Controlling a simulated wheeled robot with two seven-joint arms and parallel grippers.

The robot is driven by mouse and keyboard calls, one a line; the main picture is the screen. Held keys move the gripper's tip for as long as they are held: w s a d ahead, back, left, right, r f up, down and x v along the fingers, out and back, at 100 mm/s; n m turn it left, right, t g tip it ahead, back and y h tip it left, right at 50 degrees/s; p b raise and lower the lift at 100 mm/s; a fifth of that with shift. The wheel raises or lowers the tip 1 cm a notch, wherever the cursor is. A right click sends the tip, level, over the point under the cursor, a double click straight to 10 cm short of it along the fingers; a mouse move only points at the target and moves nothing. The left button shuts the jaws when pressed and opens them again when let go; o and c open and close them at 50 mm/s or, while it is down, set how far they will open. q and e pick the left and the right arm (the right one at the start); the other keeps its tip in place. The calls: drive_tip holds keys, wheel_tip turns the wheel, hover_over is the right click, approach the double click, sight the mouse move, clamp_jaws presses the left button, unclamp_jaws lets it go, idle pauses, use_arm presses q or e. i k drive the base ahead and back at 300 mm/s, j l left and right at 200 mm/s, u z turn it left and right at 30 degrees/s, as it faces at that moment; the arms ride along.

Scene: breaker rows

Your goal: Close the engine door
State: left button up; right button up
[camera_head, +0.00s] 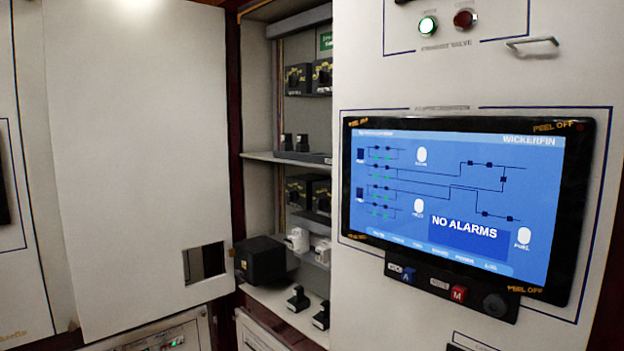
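A large plain white door panel (140,150), which I take to be the engine door, stands swung open on the left of the head view. Its right edge is beside the dark red frame of an open cabinet (258,130), and its left edge looks nearer to me. A square cutout (204,262) sits near its lower right corner. The cabinet's inside shows to the right of the panel. Neither of my grippers is in view.
Cabinet shelves hold black breakers (299,78), a large black block (262,260) and a white unit (297,239). A wall with a blue screen (450,200) reading NO ALARMS and a small handle (532,42) stands on the right. Low panels (160,335) lie below the door.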

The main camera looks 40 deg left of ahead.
sight(136, 92)
drive_tip(key=j+u, duration=0.15)
drive_tip(key=j, duration=0.9)
drive_tip(key=j+u, duration=0.1)
drive_tip(key=j, duration=1)
drive_tip(key=i, duration=0.05)
